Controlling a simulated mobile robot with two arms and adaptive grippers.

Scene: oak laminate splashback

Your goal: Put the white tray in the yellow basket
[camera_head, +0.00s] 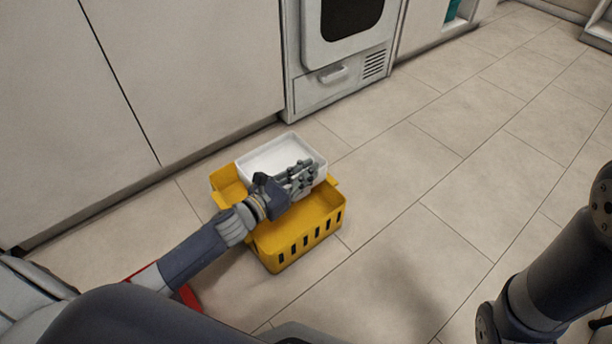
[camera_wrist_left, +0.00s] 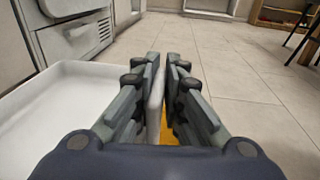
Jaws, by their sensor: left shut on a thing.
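The white tray (camera_head: 272,157) is above the far part of the yellow basket (camera_head: 318,217) in the head view. My left gripper (camera_head: 306,178) is shut on the tray's near right wall. In the left wrist view the tray (camera_wrist_left: 60,105) fills the left side, and its wall runs between the fingers of the left gripper (camera_wrist_left: 165,75). The basket (camera_wrist_left: 178,139) shows only as a small yellow patch below the fingers. The basket stands upright on the floor. I cannot tell whether the tray touches it. My right gripper is not in view.
Pale cabinets (camera_head: 205,70) and a white appliance (camera_head: 340,50) stand behind the basket. The tiled floor (camera_head: 430,160) to the right is clear. A red thing (camera_head: 188,297) lies partly hidden under my left arm.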

